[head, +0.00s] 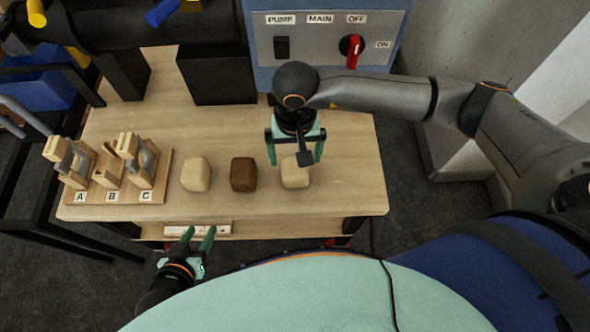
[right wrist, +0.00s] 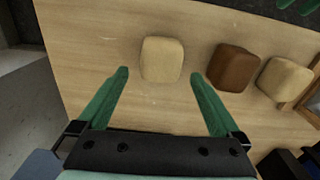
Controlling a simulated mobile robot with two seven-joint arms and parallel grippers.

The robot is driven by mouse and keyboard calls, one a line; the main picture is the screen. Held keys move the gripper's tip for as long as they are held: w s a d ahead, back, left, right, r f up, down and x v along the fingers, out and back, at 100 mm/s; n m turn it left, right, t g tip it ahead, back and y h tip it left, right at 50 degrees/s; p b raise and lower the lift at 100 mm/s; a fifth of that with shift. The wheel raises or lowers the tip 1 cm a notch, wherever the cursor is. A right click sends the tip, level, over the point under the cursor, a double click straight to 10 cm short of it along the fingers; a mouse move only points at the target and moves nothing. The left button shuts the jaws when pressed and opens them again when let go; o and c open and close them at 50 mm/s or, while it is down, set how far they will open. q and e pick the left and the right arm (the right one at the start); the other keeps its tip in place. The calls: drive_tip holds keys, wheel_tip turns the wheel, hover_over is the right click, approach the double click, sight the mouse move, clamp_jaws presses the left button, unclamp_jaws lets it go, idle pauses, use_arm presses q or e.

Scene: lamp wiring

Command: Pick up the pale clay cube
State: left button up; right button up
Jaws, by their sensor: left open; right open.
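A pale cube (head: 295,173) with rounded edges sits on the wooden table at the right end of a row of three cubes. It also shows in the right wrist view (right wrist: 162,60), a little beyond and between the fingertips, not gripped. My right gripper (head: 296,158) is open and empty above this cube and hides part of it in the head view. My left gripper (head: 200,236) is open and empty, low in front of the table's near edge.
A brown cube (head: 243,174) and a tan cube (head: 196,174) stand to the left, with gaps between. A wooden rack labelled A, B, C (head: 112,196) is at the table's left end. A switch panel (head: 320,45) rises behind. The table's right end is clear.

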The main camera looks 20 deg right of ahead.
sight(293, 177)
drive_tip(key=f, duration=0.5)
drive_tip(key=shift+s+a+f, duration=0.15)
drive_tip(key=shift+s+f, duration=0.05)
drive_tip(key=shift+f, duration=0.15)
drive_tip(key=shift+r, duration=0.1)
clamp_jaws()
idle(0.5)
